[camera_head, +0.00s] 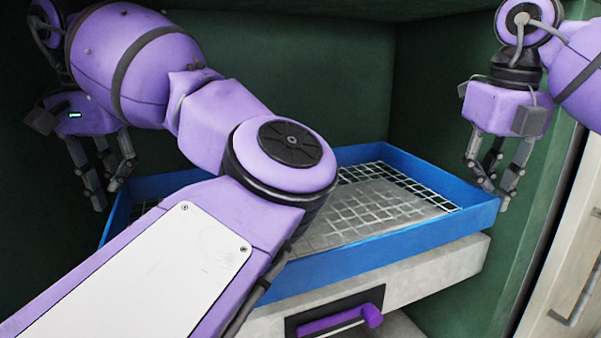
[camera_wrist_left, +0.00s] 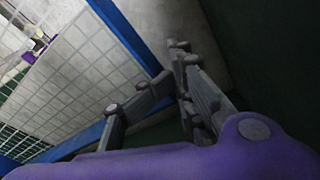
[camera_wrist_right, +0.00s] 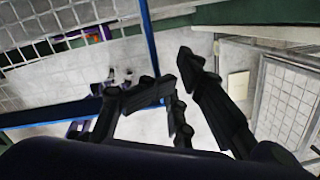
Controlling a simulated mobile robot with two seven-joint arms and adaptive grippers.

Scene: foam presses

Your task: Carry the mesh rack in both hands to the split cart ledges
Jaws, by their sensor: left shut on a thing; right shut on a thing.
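The mesh rack (camera_head: 405,248) has a blue rectangular rim and a pale wire mesh floor. It lies roughly level in the head view, its middle left part hidden by my left arm. My left gripper (camera_head: 106,196) is shut on the rack's left end wall; the blue rim (camera_wrist_left: 124,36) runs to its fingers in the left wrist view. My right gripper (camera_head: 492,184) is shut on the right end near the corner; the blue rim (camera_wrist_right: 150,38) meets its fingers in the right wrist view. I cannot make out the cart ledges for certain.
A pale grey slab (camera_head: 445,270) with a purple handle (camera_head: 340,319) is directly below the rack; I cannot tell whether they touch. Dark green walls (camera_head: 450,85) close in behind and at the sides. A pale panel with a handle (camera_head: 575,285) stands at the far right.

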